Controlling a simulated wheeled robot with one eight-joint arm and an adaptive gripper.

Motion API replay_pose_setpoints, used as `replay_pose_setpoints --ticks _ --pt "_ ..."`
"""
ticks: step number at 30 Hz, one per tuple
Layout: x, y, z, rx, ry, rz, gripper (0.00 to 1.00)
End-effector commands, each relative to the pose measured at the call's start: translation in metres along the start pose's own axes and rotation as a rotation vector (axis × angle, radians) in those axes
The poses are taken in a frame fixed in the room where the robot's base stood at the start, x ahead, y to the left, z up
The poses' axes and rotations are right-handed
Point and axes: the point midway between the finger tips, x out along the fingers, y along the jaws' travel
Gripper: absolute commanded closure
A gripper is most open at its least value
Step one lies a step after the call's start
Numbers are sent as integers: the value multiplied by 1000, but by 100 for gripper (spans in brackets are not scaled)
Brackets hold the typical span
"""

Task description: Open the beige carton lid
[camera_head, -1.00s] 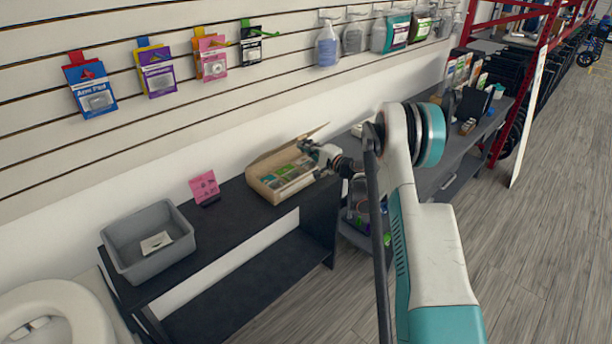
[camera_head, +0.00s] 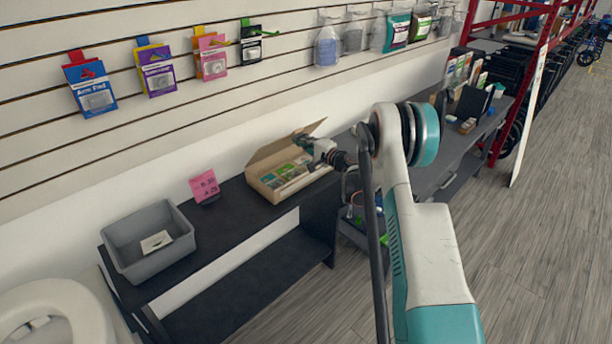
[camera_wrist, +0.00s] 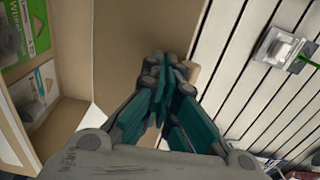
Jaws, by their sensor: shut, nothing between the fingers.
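The beige carton (camera_head: 262,186) stands on the black table, with several small green and white packs inside. Its lid (camera_head: 285,142) is raised at the back and tilted up, clear of the contents. My gripper (camera_head: 300,141) is at the carton's right end, by the inner side of the lid. In the wrist view my gripper (camera_wrist: 168,68) is shut and empty, its fingertips close to the brown lid panel (camera_wrist: 130,30). Whether the fingertips touch the lid I cannot tell. Packs in the carton (camera_wrist: 40,90) show at the left of the wrist view.
A grey bin (camera_head: 125,260) with a card inside and a pink sign (camera_head: 204,186) stand left of the carton on the black table (camera_head: 230,225). A slatted wall with hanging packs (camera_head: 92,85) rises behind. Another grey table (camera_head: 450,160) stands to the right.

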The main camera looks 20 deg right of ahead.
Motion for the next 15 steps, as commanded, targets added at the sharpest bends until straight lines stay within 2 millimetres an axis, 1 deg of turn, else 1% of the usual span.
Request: replay_pose_setpoints --ticks 15 --pt "23 -6 0 0 -1 0 100"
